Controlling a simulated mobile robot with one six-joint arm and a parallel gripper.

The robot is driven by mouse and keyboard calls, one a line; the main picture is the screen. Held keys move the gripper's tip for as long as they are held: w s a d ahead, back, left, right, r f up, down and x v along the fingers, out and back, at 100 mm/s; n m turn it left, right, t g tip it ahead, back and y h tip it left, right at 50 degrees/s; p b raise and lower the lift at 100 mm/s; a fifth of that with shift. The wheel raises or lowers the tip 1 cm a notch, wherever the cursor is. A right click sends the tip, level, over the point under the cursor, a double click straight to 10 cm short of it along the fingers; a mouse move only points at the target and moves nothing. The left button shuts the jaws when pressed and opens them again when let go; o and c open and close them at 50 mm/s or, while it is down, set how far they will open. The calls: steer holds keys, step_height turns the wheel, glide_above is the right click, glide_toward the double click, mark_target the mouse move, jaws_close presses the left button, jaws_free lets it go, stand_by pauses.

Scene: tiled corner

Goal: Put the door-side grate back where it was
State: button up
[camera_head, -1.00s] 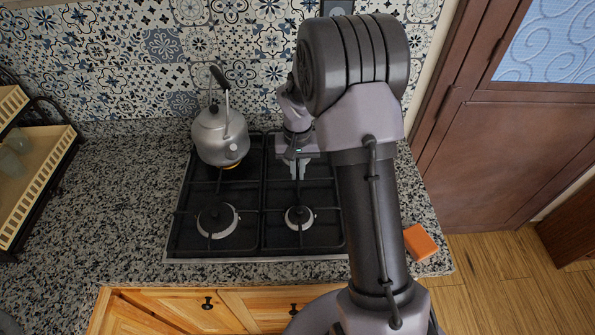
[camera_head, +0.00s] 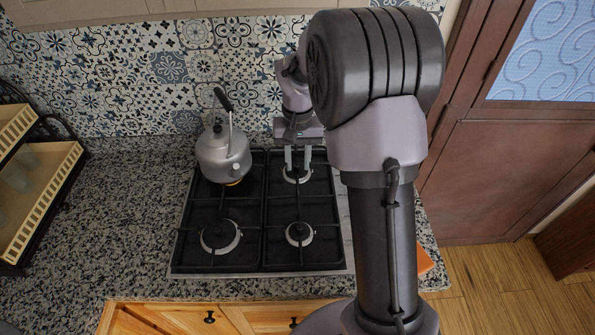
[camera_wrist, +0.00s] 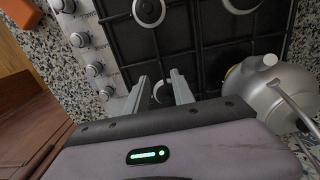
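The door-side grate (camera_head: 298,210) is a black frame of bars over the right half of the hob. It lies beside the other grate (camera_head: 222,205), and I see no clear tilt. In the wrist view the door-side grate (camera_wrist: 125,40) is partly hidden by my gripper. My gripper (camera_head: 298,158) is over the back right burner, pointing down. Its two fingers are apart, with the burner seen between them in the wrist view (camera_wrist: 158,88). Nothing is clearly held. Whether the fingertips touch a bar, I cannot tell.
A grey kettle (camera_head: 222,155) stands on the back left burner, close beside my gripper in the wrist view. The tiled wall (camera_head: 170,70) is close behind. An orange block (camera_head: 425,261) lies on the counter right of the hob, partly behind my arm.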

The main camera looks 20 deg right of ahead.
steer(key=s+a+r+t, duration=0.1)
steer(key=s+a+r, duration=0.25)
steer(key=r, duration=0.25)
steer(key=s+a+r+t, duration=0.1)
steer(key=s+a+r, duration=0.25)
steer(key=r, duration=0.25)
steer(key=s+a+r+t+y, duration=0.1)
steer(key=s+a+t, duration=0.1)
steer(key=s, duration=0.6)
steer(key=s+a+r+t+y, duration=0.1)
steer(key=s+a+r, duration=0.1)
steer(key=s+a, duration=0.3)
steer(key=s, duration=0.4)
steer(key=shift+r+t, duration=0.3)
steer(key=shift+t, duration=0.1)
step_height(320, 180, down, 10)
steer(key=b, duration=1)
steer(key=shift+f, duration=0.2)
steer(key=shift+s, duration=0.1)
